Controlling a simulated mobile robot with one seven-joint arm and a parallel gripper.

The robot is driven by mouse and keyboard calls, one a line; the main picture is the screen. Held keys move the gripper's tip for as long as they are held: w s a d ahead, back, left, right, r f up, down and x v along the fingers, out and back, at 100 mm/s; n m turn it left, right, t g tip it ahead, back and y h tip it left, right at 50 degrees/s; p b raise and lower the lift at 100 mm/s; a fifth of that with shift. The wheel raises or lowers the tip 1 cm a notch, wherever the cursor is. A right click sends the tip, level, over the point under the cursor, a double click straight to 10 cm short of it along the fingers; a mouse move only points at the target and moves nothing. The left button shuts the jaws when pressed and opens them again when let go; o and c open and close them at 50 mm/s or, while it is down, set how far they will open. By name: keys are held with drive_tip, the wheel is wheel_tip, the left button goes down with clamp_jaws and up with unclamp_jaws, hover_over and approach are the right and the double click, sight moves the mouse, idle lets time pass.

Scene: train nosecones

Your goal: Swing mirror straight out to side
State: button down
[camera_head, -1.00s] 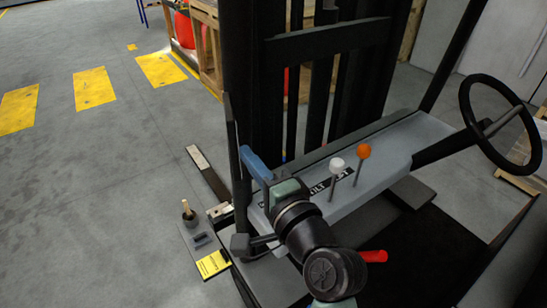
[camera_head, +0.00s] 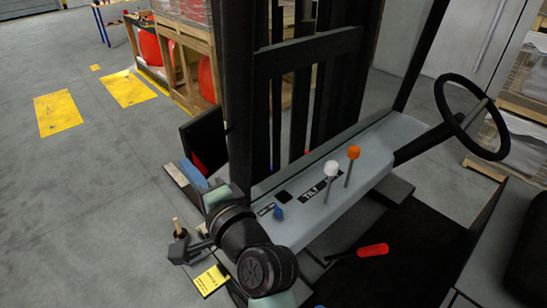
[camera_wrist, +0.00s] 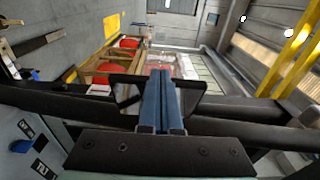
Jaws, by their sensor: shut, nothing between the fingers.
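The mirror (camera_head: 203,140) is a dark upright panel at the left side of the forklift's black mast in the head view. It stands out to the left of the post, its broad face partly toward me, with a red patch low on it. My gripper (camera_head: 191,174) is just below and in front of it. Its blue fingers also show in the wrist view (camera_wrist: 160,95), pressed together with nothing between them. Whether the fingers touch the mirror I cannot tell. The mirror's lower edge is partly hidden by the fingers.
The grey console (camera_head: 335,175) carries a white-knobbed lever (camera_head: 331,169), an orange-knobbed lever (camera_head: 353,153) and a blue knob (camera_head: 278,212). The steering wheel (camera_head: 470,117) is at right. A red handle (camera_head: 372,250) lies low. Wooden racks (camera_head: 185,55) stand behind. The floor at left is open.

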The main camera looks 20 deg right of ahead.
drive_tip(key=shift+w+a, duration=0.55)
drive_tip(key=shift+w, duration=0.25)
drive_tip(key=shift+w+a, duration=0.5)
drive_tip(key=shift+w, duration=0.25)
idle(0.9)
